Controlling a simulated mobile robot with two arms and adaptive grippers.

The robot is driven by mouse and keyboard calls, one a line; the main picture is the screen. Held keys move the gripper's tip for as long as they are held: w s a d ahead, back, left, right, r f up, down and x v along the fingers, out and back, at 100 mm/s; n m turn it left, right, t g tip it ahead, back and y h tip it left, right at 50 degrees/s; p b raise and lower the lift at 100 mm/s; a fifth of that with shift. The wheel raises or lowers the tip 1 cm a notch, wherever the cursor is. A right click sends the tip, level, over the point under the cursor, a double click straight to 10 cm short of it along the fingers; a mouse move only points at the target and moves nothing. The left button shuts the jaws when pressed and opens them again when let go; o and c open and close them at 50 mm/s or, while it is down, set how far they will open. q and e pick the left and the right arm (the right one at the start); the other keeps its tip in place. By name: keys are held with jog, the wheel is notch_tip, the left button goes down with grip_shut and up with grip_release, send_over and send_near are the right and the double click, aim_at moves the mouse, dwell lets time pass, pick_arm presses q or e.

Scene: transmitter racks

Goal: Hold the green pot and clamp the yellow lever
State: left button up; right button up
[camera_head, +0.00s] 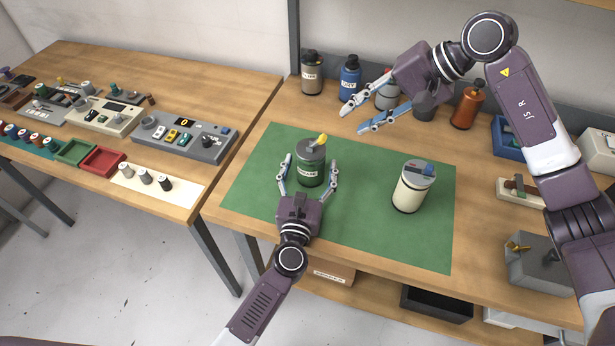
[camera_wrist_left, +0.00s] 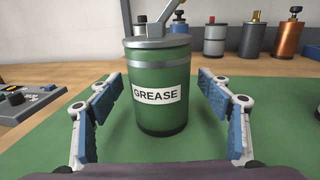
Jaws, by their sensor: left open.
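The green pot (camera_head: 311,166) stands upright on the green mat (camera_head: 384,236), with a grey lid and a GREASE label. In the left wrist view the pot (camera_wrist_left: 160,85) stands between the fingers. My left gripper (camera_head: 308,172) is open around the pot, with gaps on both sides. My right gripper (camera_head: 356,118) is open and empty, above and to the right of the pot, toward the back of the table.
A cream canister (camera_head: 413,187) with a grey lid stands on the mat to the right. Dark, blue, grey and orange bottles (camera_head: 467,106) line the back. A grey box (camera_head: 540,263) is at the right. A table with control panels (camera_head: 186,136) is at the left.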

pick_arm(q)
jog(key=shift+w+d, duration=0.1)
jog(key=shift+w, duration=0.55)
jog(key=c, duration=1.6)
